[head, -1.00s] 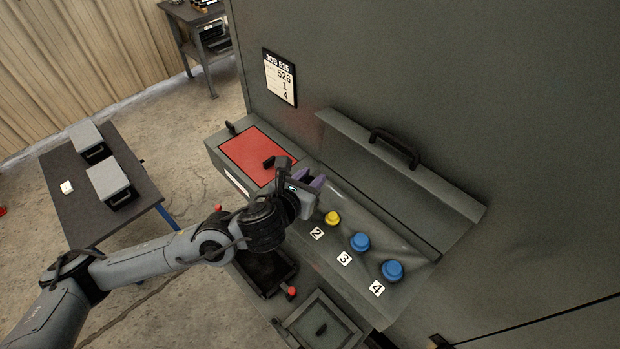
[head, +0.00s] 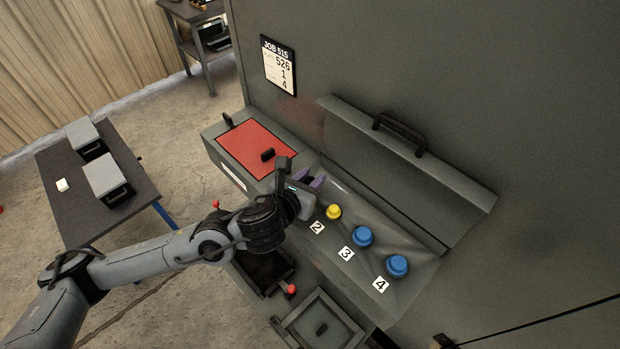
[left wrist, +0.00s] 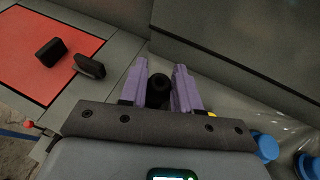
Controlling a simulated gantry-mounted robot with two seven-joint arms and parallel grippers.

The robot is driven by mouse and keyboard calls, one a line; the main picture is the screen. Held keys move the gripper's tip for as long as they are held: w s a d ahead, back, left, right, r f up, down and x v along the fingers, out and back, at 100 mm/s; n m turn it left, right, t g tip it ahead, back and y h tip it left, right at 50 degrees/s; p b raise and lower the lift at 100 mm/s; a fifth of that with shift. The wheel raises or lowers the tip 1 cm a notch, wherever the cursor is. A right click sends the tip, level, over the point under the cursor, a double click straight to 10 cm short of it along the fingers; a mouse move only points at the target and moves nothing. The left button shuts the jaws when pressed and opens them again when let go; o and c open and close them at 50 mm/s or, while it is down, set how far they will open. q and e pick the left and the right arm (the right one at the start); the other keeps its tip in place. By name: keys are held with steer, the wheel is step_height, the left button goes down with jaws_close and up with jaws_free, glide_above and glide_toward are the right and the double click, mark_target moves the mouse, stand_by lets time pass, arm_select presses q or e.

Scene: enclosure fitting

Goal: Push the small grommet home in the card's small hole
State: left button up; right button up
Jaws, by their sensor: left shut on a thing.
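My left gripper (head: 316,181) has purple fingers and is over the far-left part of the sloped panel, just left of the yellow plug. In the left wrist view the fingers (left wrist: 160,90) are shut on a small black round grommet (left wrist: 159,88) with a dark centre. The grommet is hidden in the head view. The job card (head: 279,66) on the grey wall reads JOB 515, 526, 1 and 4. Labels 2, 3 and 4 show on the panel; the place left of label 2 and any hole there are hidden by my gripper. My right gripper is not in view.
The yellow plug (head: 333,212) and blue plugs (head: 362,237) (head: 397,266) stand on the panel to the right. A red lid (head: 250,147) with a black handle is at left. A raised grey cover (head: 410,160) with a handle stands behind. A framed tray (head: 321,328) is in front.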

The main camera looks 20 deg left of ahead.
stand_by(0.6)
arm_select(q)
steer(key=shift+b, duration=0.5)
stand_by(0.6)
stand_by(0.4)
steer(key=shift+f+b, duration=0.8)
steer(key=shift+b, duration=0.05)
steer(key=shift+f+b, duration=0.8)
steer(key=shift+b, duration=0.15)
steer(key=o, duration=1.1)
steer(key=shift+f, duration=0.1)
steer(key=shift+c, duration=0.2)
steer(key=shift+a+f, duration=0.1)
